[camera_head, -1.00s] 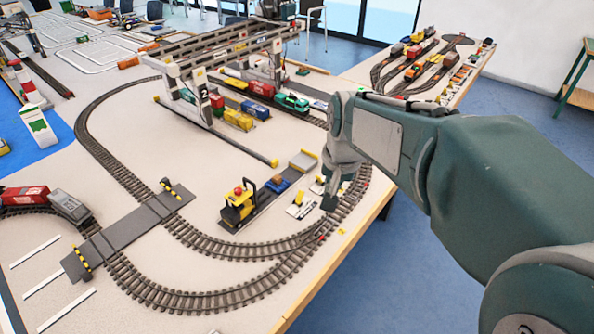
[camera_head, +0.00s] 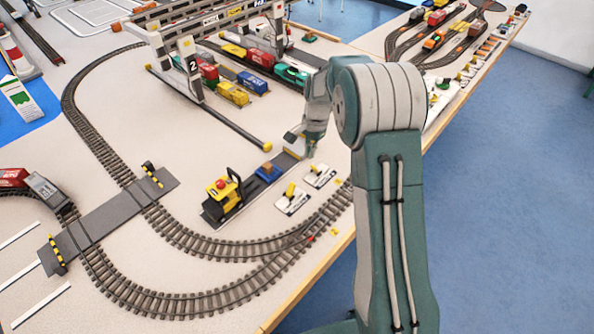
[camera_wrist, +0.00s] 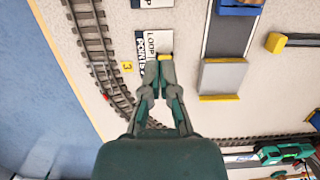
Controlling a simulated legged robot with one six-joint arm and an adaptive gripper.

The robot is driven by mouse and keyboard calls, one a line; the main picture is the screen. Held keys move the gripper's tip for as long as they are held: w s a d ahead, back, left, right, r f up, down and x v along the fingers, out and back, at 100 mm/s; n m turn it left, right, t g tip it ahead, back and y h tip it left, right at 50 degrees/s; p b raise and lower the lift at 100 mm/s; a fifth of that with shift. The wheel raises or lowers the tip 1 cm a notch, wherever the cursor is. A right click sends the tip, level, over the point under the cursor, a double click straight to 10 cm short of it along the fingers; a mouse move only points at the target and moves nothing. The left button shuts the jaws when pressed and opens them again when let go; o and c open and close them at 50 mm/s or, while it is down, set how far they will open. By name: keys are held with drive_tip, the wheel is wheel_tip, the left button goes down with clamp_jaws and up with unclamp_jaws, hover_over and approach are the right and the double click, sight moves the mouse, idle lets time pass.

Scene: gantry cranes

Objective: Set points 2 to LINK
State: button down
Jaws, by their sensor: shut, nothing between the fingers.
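Two white points plates with yellow levers, a nearer one (camera_head: 291,199) and a farther one (camera_head: 319,175), lie beside the track in the head view. My gripper (camera_head: 310,152) is shut and empty just beyond the farther plate. In the wrist view its closed fingertips (camera_wrist: 166,58) are at the lower edge of a white plate (camera_wrist: 152,44) marked LOOP and POINTS. A bit of yellow shows at the tips; touching or apart, I cannot tell. The plate's number and lever position are unclear. Another plate (camera_wrist: 153,3) is cut off at the top.
Curved track (camera_head: 180,300) runs along the table edge. The gantry crane (camera_head: 188,62) stands behind. A small yellow tag (camera_wrist: 127,66), apparently marked 3, lies by the track.

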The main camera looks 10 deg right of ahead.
sight(303, 185)
drive_tip(key=f, duration=0.3)
drive_tip(key=a+f, duration=0.1)
drive_tip(key=f, duration=0.7)
drive_tip(key=shift+a+f, duration=0.2)
drive_tip(key=shift+s+a+r, duration=0.3)
drive_tip(key=shift+a+r, duration=0.1)
drive_tip(key=shift+a, duration=0.1)
drive_tip(key=shift+s+a+r, duration=0.3)
drive_tip(key=shift+a+r, duration=0.1)
drive_tip(key=shift+a, duration=0.1)
drive_tip(key=shift+s+a+r, duration=0.3)
drive_tip(key=shift+s, duration=0.05)
drive_tip(key=shift+a, duration=0.1)
